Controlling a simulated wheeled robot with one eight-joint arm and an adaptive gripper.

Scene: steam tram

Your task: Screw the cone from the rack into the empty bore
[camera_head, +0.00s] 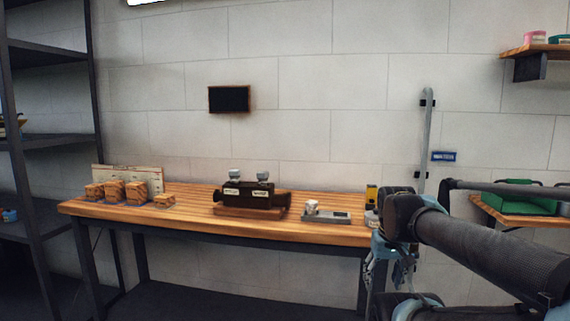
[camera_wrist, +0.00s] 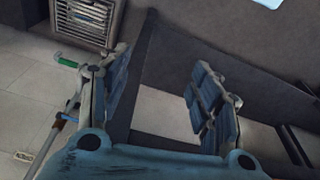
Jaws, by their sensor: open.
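In the head view a dark block (camera_head: 250,195) with pale labels sits on a wooden base on the bench. Two grey-white pieces (camera_head: 235,174) stand on its top. The empty bore cannot be made out. To its right a low grey rack (camera_head: 338,217) lies on the bench, with one small pale piece, seemingly the cone (camera_head: 311,207), upright at its left end. My gripper (camera_head: 398,268) hangs in front of the bench's right end, apart from the rack and block. In the wrist view its padded fingers (camera_wrist: 162,98) are wide apart with nothing between them.
The wooden bench (camera_head: 195,210) has several wooden blocks (camera_head: 114,190) and a pale board at its left. A yellow-and-black item (camera_head: 371,195) stands at the right end. Dark shelving (camera_head: 45,140) is at far left. The bench between block and wooden pieces is clear.

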